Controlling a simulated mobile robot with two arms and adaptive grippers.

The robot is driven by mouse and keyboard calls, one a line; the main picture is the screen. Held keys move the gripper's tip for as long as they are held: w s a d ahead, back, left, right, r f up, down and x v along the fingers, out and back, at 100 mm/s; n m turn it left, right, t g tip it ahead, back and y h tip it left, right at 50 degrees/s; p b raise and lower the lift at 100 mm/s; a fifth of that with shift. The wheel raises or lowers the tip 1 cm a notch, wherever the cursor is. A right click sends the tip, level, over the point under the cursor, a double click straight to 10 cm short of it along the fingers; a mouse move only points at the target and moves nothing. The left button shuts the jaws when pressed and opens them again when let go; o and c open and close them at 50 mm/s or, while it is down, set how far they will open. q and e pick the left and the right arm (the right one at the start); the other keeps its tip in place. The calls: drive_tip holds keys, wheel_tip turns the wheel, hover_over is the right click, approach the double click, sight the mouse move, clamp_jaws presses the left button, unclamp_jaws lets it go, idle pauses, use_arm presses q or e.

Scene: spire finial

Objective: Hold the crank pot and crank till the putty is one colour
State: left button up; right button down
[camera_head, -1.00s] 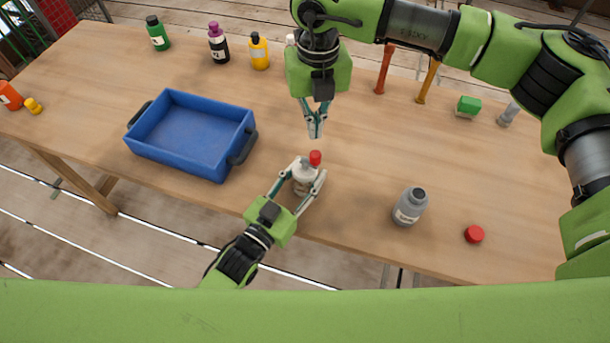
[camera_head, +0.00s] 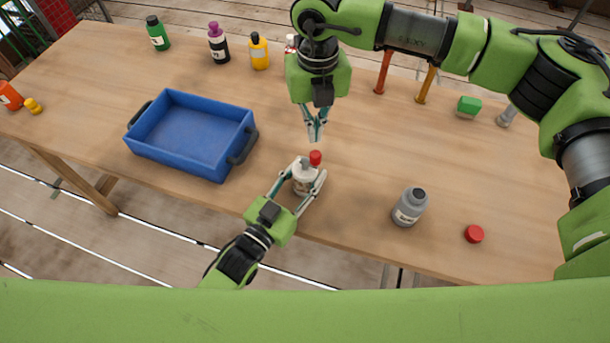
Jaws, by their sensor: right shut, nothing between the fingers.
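The crank pot (camera_head: 303,183) is a small whitish pot with a grey top and a red crank knob (camera_head: 315,157). It stands near the table's front edge. My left gripper (camera_head: 309,190) is shut on the pot, one finger on each side. My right gripper (camera_head: 316,136) is shut and empty, pointing down just above and behind the red knob, apart from it. The putty inside the pot and its colour cannot be seen.
A blue tray (camera_head: 150,150) stands to the left. A grey open bottle (camera_head: 410,206) and a red cap (camera_head: 474,234) are on the right. Several bottles, including a yellow one (camera_head: 259,52), line the back. A green block (camera_head: 469,106) lies at the back right.

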sight(316, 157)
drive_tip(key=shift+f, duration=0.1)
idle(0.6)
drive_tip(key=shift+f, duration=1.4)
drive_tip(key=shift+s, duration=0.2)
drive_tip(key=shift+s, duration=0.4)
drive_tip(key=shift+s+d, duration=0.3)
drive_tip(key=shift+s, duration=0.2)
drive_tip(key=shift+s+d, duration=0.1)
drive_tip(key=shift+s, duration=0.1)
drive_tip(key=shift+s+a, duration=0.15)
drive_tip(key=shift+s, duration=0.35)
drive_tip(key=shift+s+a, duration=0.15)
drive_tip(key=shift+s, duration=0.35)
idle(1.1)
drive_tip(key=shift+s+a, duration=0.5)
drive_tip(key=shift+a, duration=0.35)
idle(1.1)
drive_tip(key=shift+d, duration=0.3)
